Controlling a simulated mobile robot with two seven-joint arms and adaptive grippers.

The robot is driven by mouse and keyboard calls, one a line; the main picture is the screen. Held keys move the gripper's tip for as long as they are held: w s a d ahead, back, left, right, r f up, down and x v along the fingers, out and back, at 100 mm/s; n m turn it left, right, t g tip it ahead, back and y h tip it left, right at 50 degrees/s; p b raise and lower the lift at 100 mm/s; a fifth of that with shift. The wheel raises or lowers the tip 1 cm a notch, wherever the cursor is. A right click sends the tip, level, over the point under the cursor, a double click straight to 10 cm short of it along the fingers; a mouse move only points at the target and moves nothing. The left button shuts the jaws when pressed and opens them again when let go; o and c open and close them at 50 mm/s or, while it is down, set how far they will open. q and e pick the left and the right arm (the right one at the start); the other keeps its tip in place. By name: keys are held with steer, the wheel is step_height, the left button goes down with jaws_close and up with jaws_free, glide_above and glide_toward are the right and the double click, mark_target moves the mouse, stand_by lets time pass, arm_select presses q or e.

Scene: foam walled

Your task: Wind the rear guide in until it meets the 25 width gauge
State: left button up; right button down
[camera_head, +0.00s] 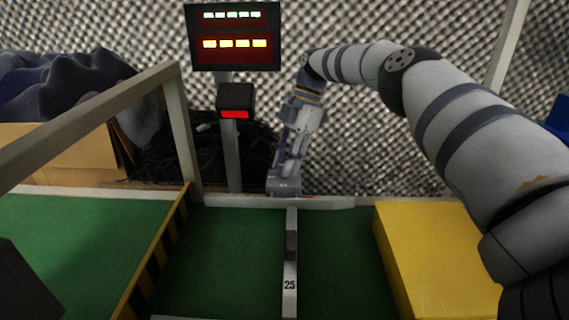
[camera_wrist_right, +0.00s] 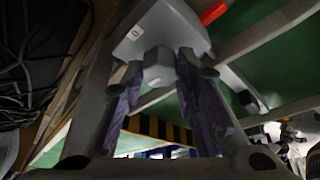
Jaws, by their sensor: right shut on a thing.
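The 25 width gauge (camera_head: 289,285) is a narrow pale strip across the green bed, with "25" on its near end and a dark block on it. A pale rail (camera_head: 235,201), seemingly the rear guide, runs along the bed's back edge. The gauge's far end lies close to it; I cannot tell whether they touch. My right gripper (camera_head: 284,186) points down at this rail beside the gauge's far end. In the right wrist view, its fingers (camera_wrist_right: 156,75) are shut on a small grey part (camera_wrist_right: 157,66) under a grey housing (camera_wrist_right: 165,30). My left gripper is not seen.
A yellow block (camera_head: 430,260) stands right of the gauge. A black-and-yellow striped bar (camera_head: 155,255) and grey frame posts (camera_head: 183,130) stand left. A lit display (camera_head: 234,38) and a box with a red light (camera_head: 235,100) stand behind. Dark cables (camera_head: 170,150) lie behind the bed.

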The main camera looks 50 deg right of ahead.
steer(key=shift+d, duration=0.1)
steer(key=c, duration=1.3)
jaws_free()
